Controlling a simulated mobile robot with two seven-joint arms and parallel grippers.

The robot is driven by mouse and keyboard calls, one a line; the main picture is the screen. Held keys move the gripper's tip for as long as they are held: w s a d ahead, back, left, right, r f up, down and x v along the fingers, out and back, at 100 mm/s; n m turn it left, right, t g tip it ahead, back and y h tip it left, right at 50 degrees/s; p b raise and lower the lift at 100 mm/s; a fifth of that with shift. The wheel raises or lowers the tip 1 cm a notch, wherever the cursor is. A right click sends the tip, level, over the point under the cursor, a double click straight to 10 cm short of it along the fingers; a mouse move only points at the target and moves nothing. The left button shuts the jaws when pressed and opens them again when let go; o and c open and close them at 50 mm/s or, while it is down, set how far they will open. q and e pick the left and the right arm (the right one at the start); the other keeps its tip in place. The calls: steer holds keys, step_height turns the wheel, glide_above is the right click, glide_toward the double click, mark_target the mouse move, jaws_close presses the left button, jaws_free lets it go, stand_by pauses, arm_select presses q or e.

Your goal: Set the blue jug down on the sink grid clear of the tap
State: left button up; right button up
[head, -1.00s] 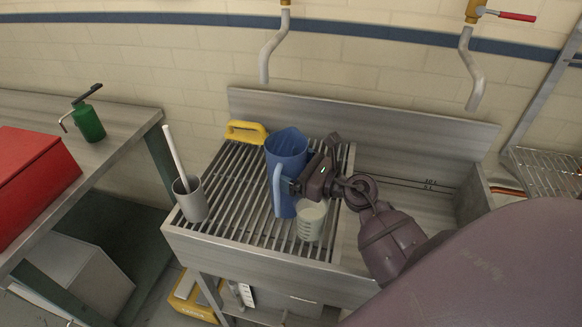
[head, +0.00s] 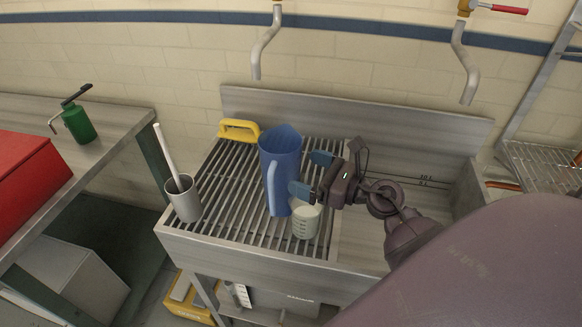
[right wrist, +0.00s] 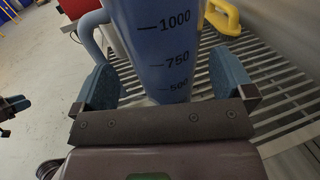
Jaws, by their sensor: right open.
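The blue jug (head: 284,172) stands upright on the sink grid (head: 238,190), its handle toward the front left. My right gripper (head: 311,174) is open just to the right of the jug. In the right wrist view the jug (right wrist: 160,45) rises between and beyond the open fingers (right wrist: 164,88), with volume marks facing me. A gap shows between the jug and the right finger.
A white measuring beaker (head: 306,221) stands on the grid right beside the jug. A grey cup (head: 184,203) with a white stick stands at the grid's left edge. A yellow-handled brush (head: 239,130) lies behind. The basin (head: 400,185) is right of the grid.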

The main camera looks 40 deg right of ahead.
arm_select(q)
steer(key=shift+s+f+b, duration=0.25)
steer(key=shift+f+b, duration=0.05)
steer(key=shift+f, duration=0.25)
steer(key=shift+s+f+b, duration=0.25)
steer(key=shift+f, duration=0.25)
arm_select(e)
steer(key=v, duration=0.6)
arm_select(q)
steer(key=shift+w+r, duration=0.15)
steer(key=shift+w, duration=0.1)
arm_select(e)
steer(key=shift+s, duration=0.1)
